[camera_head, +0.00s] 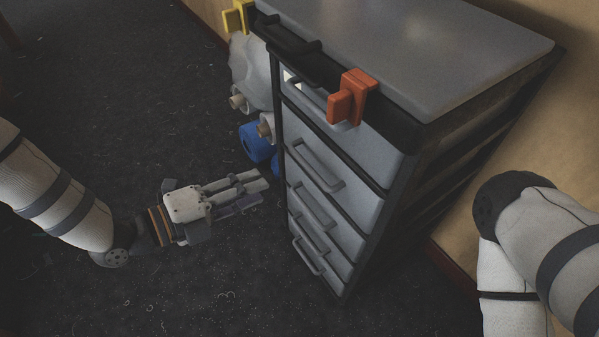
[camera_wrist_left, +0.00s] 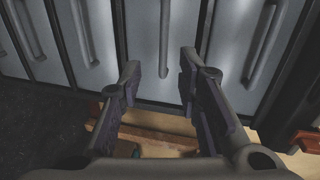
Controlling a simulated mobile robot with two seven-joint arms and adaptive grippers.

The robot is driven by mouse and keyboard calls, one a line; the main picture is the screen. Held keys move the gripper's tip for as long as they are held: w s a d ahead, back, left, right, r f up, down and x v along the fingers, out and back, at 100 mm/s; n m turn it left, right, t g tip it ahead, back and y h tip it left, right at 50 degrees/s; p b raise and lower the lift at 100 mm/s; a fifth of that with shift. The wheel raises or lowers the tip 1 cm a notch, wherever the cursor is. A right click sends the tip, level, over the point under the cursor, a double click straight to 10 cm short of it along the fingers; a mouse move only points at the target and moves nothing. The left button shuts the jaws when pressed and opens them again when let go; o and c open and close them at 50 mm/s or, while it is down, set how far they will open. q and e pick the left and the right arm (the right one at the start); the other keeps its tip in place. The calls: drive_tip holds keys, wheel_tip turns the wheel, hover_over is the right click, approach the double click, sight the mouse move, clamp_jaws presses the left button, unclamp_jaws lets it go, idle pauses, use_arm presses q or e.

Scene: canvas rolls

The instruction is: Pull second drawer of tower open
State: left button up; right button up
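The tower (camera_head: 397,147) is a dark-framed cabinet with grey drawer fronts and bar handles, in the middle of the head view. All its drawers look shut. The second drawer (camera_head: 358,190) from the top has a grey handle (camera_head: 320,165). My left gripper (camera_head: 266,187) is open and empty, left of the drawer fronts in the head view. In the left wrist view, its spread fingers (camera_wrist_left: 160,75) point at the drawer fronts, with one handle (camera_wrist_left: 165,40) ahead between them. I see no contact with it. My right gripper is out of view; only my right arm shows.
An orange clamp (camera_head: 350,97) sits on the tower's top front edge, partly covering the top drawer. Blue rolls (camera_head: 255,142) and a pale roll (camera_head: 250,70) stand behind the tower's left side. A tan wall is at right. The dark floor at left is clear.

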use_arm(q)
drive_tip(key=b+x, duration=0.1)
drive_tip(key=x, duration=1.1)
drive_tip(key=shift+r, duration=0.25)
drive_tip(key=shift+w+d, duration=0.1)
clamp_jaws()
